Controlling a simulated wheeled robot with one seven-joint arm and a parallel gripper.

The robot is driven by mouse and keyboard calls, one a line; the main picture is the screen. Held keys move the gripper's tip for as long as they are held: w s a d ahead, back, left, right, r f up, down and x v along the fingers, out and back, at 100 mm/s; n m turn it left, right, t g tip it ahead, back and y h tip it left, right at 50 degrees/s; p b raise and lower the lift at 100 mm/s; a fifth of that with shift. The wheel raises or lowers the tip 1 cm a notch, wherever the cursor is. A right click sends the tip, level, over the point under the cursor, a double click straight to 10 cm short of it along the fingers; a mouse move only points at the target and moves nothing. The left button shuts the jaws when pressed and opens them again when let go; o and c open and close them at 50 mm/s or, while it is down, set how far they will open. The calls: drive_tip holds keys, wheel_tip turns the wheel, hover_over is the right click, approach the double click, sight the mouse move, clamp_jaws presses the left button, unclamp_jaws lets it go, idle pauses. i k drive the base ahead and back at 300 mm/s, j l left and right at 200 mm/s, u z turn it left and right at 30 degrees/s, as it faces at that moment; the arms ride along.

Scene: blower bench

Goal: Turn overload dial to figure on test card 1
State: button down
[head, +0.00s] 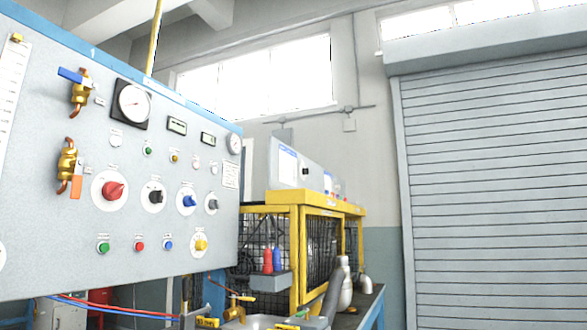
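A grey control panel (60,215) fills the left side of the head view. It carries several dials: a red knob (113,191), a black knob (155,197), a blue knob (188,201), a grey knob (213,204) and a yellow knob (201,245). Their labels are too small to read, so I cannot tell which is the overload dial. A small white card (230,175) is on the panel's right part; its print is unreadable. A grey box (312,173) on the yellow frame also has a small dark knob and a white-and-blue sheet (288,165). My gripper is not in view.
Brass valves (68,160) and a round gauge (134,102) stick out from the panel. A yellow mesh cage (315,250) stands right of it, with red and blue handled tools (272,261) in front. Hoses (110,305) run below. A roller shutter (490,190) closes the right side.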

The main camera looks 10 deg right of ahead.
sight(200, 245)
drive_tip(key=i+l, duration=0.15)
drive_tip(key=l, duration=0.2)
drive_tip(key=i+l+u, duration=0.15)
drive_tip(key=l, duration=0.2)
drive_tip(key=i+l, duration=0.2)
drive_tip(key=l, duration=0.2)
drive_tip(key=i+l+u, duration=0.15)
drive_tip(key=l, duration=0.2)
drive_tip(key=i+l, duration=0.15)
drive_tip(key=l, duration=0.25)
drive_tip(key=i, duration=0.45)
drive_tip(key=i+l+u, duration=0.25)
drive_tip(key=l+u, duration=0.1)
drive_tip(key=u, duration=0.15)
